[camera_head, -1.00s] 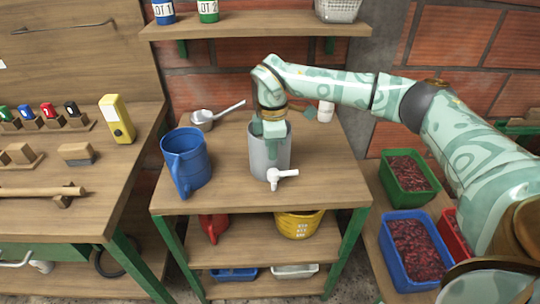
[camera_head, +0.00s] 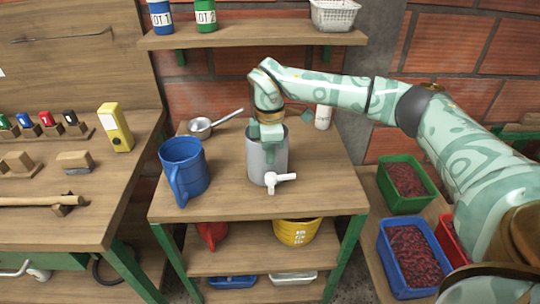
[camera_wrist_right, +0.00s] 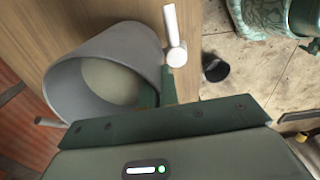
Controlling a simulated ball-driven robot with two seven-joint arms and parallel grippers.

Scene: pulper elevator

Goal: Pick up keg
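The keg, a grey open-topped cylinder (camera_head: 256,168) with a white tap (camera_head: 279,179) low on its front, stands upright on the middle wooden table (camera_head: 225,205). My right gripper (camera_head: 270,152) points down at the keg's rim, with a green finger overlapping the front wall. The far finger is hidden, so I cannot tell whether the gripper grips the wall. In the right wrist view, the keg's open mouth (camera_wrist_right: 105,75) and tap (camera_wrist_right: 174,35) lie just beyond the gripper's green edge; the keg looks empty. My left gripper is not in view.
A blue jug (camera_head: 184,170) stands close left of the keg. A metal pan (camera_head: 200,127) and a white bottle (camera_head: 323,117) are behind it. A shelf (camera_head: 250,40) hangs above. Crates of red cherries (camera_head: 408,250) stand at right. The table's front is clear.

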